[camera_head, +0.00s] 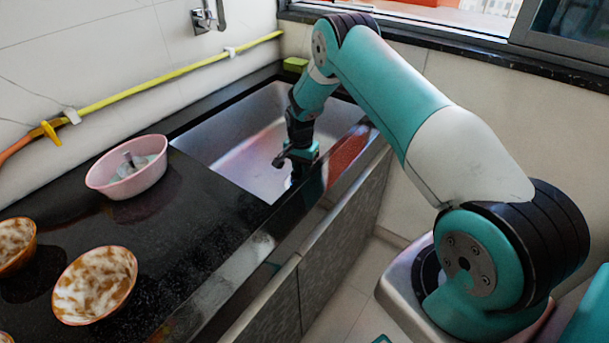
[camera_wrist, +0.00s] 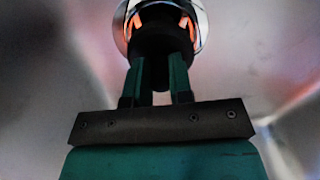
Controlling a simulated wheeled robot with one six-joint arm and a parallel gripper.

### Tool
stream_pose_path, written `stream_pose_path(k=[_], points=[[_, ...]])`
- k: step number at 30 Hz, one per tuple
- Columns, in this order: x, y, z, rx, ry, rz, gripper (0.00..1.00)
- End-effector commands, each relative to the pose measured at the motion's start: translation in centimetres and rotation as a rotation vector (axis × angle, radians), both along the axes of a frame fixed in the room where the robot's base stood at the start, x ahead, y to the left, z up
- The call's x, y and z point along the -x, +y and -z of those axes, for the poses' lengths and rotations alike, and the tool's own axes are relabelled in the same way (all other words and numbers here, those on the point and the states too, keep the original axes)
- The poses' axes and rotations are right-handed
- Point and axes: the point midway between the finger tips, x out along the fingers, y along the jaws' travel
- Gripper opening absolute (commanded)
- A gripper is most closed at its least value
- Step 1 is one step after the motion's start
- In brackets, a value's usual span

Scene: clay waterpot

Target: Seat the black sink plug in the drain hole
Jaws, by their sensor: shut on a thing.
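My gripper (camera_wrist: 162,72) is shut on the black sink plug (camera_wrist: 161,44) in the wrist view. The plug hangs between the two fingers, at their far end. The drain hole's shiny metal ring (camera_wrist: 202,20) shows around and behind the plug, with orange reflections inside it. The plug covers most of the hole, and I cannot tell whether it touches the ring or how high it is. In the head view my gripper (camera_head: 296,168) points down inside the steel sink (camera_head: 236,157), near its front wall. The plug and drain are not clear there.
A black counter (camera_head: 190,235) runs beside the sink. On it stand a pink basin (camera_head: 115,186) and brown-and-white bowls (camera_head: 92,290). A green sponge (camera_head: 295,64) lies at the sink's far edge. A yellow hose (camera_head: 170,77) runs along the wall. The sink walls are close to my gripper.

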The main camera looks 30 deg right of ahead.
Motion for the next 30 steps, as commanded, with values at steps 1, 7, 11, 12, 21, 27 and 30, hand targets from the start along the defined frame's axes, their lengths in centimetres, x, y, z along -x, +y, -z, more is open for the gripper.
stream_pose_path(k=[1, 7, 11, 12, 21, 27, 30], points=[[0.0, 0.0, 0.3, 0.0, 0.0, 0.0, 0.0], [0.1, 0.1, 2.9, 0.0, 0.004, 0.0, 0.0], [0.0, 0.1, 3.9, 0.0, 0.0, 0.0, 0.0], [0.0, 0.1, 3.9, 0.0, -0.001, 0.0, 0.0], [0.0, 0.1, 4.4, 0.0, 0.0, 0.0, 0.0], [0.0, 0.1, 4.2, 0.0, 0.0, 0.0, 0.46], [0.0, 0.1, 4.2, 0.0, 0.0, 0.0, 0.46]])
